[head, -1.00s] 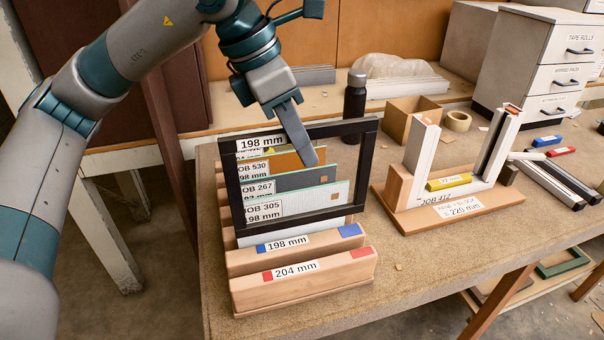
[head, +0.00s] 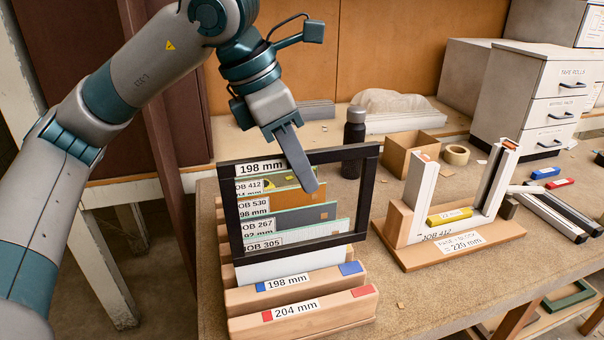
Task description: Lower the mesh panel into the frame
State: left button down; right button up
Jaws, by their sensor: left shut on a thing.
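My left gripper (head: 304,178) is shut on the top bar of the black-bordered mesh panel (head: 345,153). One finger reaches down over the front face. The panel is upright, with a "198 mm" label (head: 262,167) at its top left, and I can see through its middle. It hangs in front of and above a wooden slotted rack (head: 330,317). The frame (head: 419,190), with pale uprights and an open top, stands apart to the right on a wooden base (head: 503,232). A yellow block (head: 450,216) lies between its uprights. My right gripper is not in view.
The rack holds several job-labelled sheets behind the panel. A black bottle (head: 355,130), a cardboard box (head: 410,150) and a tape roll (head: 456,155) stand behind. Dark-topped rails (head: 553,212) lie right of the frame. Bare bench (head: 385,300) shows in front.

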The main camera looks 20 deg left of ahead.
aim_at(306, 151)
pick_arm(q)
jog(key=shift+r+p, duration=0.7)
jog(key=shift+r, duration=1.5)
